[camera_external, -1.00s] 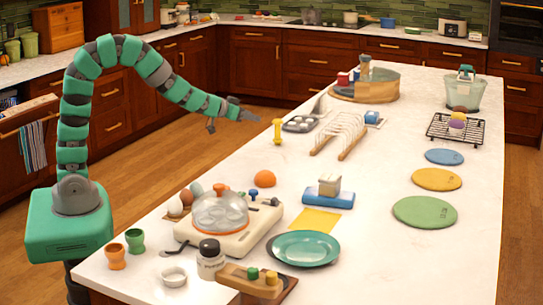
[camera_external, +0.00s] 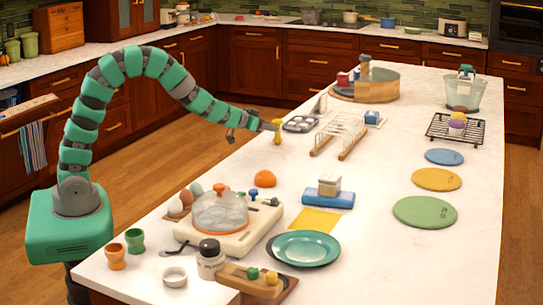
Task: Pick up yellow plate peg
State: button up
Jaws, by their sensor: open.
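My gripper (camera_external: 262,127) has come in from the left over the counter edge. Its fingers are spread, and the longer finger reaches the upper part of the peg. I cannot tell at this size whether it touches the peg or passes in front of it. The peg still stands on the counter.
An orange dome (camera_external: 265,179) and a white egg cooker (camera_external: 228,236) are nearer the front. The counter between peg and dome is clear.

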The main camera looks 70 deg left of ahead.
aim_at(278, 139)
jog(key=shift+f+x, duration=0.15)
jog(key=shift+x, duration=0.85)
jog(key=shift+f+x, duration=0.15)
jog(key=shift+x, duration=0.85)
jog(key=shift+w+a+f, duration=0.15)
jog(key=shift+w+f, duration=0.05)
jog(key=shift+w, duration=0.35)
grip_shut()
